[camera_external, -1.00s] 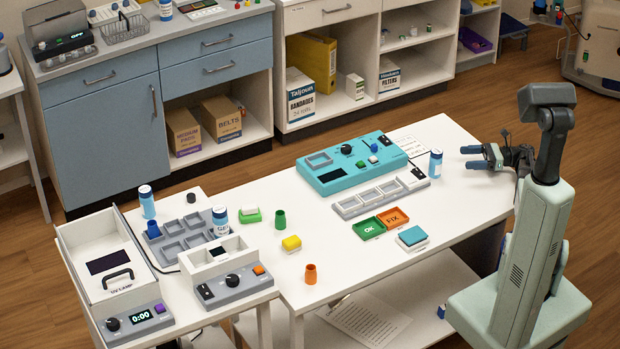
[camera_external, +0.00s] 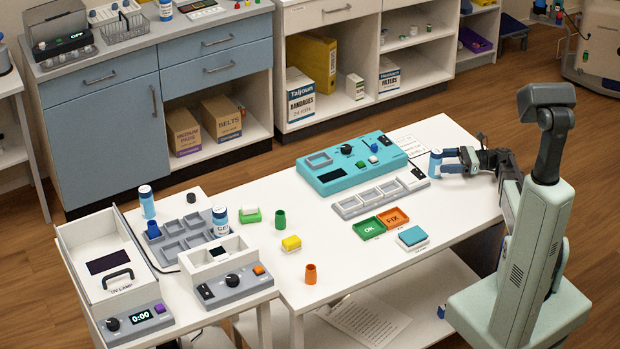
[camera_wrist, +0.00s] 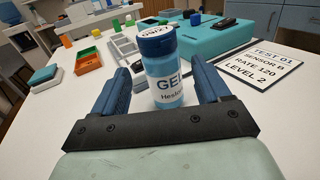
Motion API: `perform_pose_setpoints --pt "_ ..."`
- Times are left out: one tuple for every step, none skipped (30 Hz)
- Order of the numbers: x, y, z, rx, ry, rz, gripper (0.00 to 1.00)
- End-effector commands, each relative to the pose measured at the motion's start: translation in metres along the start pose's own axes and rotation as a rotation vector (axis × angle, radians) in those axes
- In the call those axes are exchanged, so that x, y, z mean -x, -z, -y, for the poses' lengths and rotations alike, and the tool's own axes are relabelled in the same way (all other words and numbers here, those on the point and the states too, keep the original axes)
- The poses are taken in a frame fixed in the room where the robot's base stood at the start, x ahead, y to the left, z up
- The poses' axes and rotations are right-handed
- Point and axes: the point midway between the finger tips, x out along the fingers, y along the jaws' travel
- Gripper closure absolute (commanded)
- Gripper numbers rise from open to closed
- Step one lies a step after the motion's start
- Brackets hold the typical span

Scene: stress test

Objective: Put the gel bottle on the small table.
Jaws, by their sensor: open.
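The gel bottle (camera_external: 435,164), blue with a white label and a dark blue cap, stands upright near the right end of the long white table. In the wrist view the bottle (camera_wrist: 165,75) shows "GEL" on its label. My gripper (camera_external: 444,161) is open, with the bottle between its fingers; in the wrist view gaps show between the bottle and both fingers of my gripper (camera_wrist: 160,80). A smaller white table (camera_external: 196,329) adjoins the long table at the left.
A teal device (camera_external: 330,178) and a grey tray strip (camera_external: 350,208) lie left of the bottle. Green and orange trays (camera_external: 368,228) lie nearer. The left table carries a UV lamp box (camera_external: 85,240), a compartment tray (camera_external: 172,247) and a blue bottle (camera_external: 147,202). A printed sheet (camera_wrist: 262,65) lies right of the bottle.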

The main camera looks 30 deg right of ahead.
Motion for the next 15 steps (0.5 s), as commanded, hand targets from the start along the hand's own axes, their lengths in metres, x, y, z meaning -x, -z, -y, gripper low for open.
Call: perform_pose_setpoints --pt "-0.002 0.000 0.000 0.000 0.000 0.000 0.24" --pt "-0.002 0.000 0.000 0.000 0.000 0.000 0.24" --pt "-0.003 0.000 0.000 0.000 0.001 0.000 0.24" --pt "-0.004 0.000 0.000 0.000 0.001 0.000 0.24" --pt "-0.005 0.000 0.000 0.000 0.001 0.000 0.24" --pt "-0.006 0.000 0.000 0.000 0.001 0.000 0.24" --pt "-0.008 0.001 0.001 0.000 0.001 0.000 0.24" --pt "-0.011 0.001 0.001 0.000 0.000 0.000 0.24" --pt "-0.015 0.001 0.001 0.000 0.000 0.000 0.24" --pt "-0.018 0.002 0.001 0.000 -0.001 0.000 0.24" --pt "-0.021 0.002 0.001 0.000 -0.001 0.001 0.24" --pt "-0.026 0.002 0.002 0.000 -0.001 0.001 0.24" --pt "-0.029 0.003 0.002 0.000 -0.001 0.001 0.24" --pt "-0.034 0.003 0.003 0.000 -0.001 0.001 0.24" --pt "-0.039 0.003 0.002 0.000 -0.001 0.001 0.24"
